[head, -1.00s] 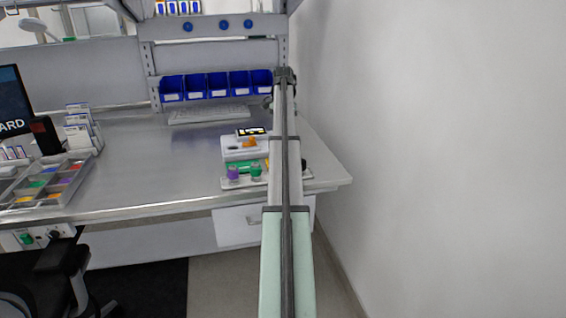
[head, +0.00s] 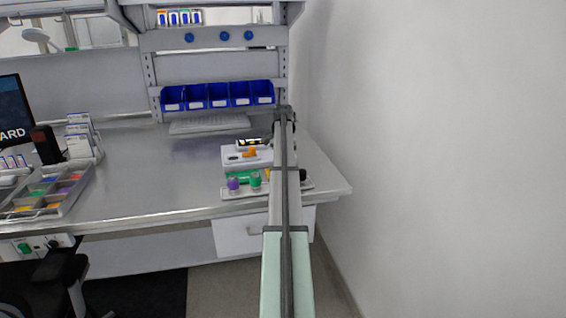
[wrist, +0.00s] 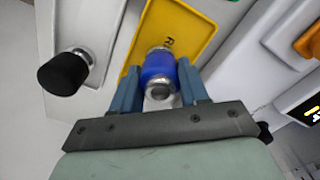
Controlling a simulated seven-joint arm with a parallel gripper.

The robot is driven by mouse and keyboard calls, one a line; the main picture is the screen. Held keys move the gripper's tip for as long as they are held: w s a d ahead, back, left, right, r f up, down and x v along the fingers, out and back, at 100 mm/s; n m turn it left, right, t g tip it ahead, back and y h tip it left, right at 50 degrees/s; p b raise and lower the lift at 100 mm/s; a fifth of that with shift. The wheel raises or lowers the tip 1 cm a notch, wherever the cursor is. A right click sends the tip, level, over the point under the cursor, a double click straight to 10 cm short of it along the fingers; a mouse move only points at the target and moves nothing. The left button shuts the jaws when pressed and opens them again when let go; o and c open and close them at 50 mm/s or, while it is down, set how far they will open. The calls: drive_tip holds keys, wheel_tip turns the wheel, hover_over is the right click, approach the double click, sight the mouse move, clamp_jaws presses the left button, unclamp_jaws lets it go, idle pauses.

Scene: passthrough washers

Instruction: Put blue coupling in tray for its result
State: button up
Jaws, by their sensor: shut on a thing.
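The blue coupling (wrist: 158,68) is a blue cylinder with metal ends, seen in the wrist view. My gripper (wrist: 158,82) is shut on it, one blue-grey finger on each side. The coupling is in front of a yellow tray (wrist: 190,42) with a dark mark on its floor; I cannot tell whether it touches the tray. In the head view my arm hides the coupling and the gripper's fingers. A green tray (head: 242,176) lies left of my arm on a pale board (head: 240,193).
A black-capped metal part (wrist: 65,73) stands beside the yellow tray. A purple part (head: 233,184) and a green part (head: 255,181) stand at the board's front. Behind is a white device (head: 235,156) with an orange piece (head: 250,153). A wall is at right.

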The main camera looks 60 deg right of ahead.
drive_tip(key=o, duration=1.2)
drive_tip(key=shift+f, duration=0.1)
drive_tip(key=shift+c, duration=0.2)
wheel_tip(320, 180, up, 12)
idle(0.4)
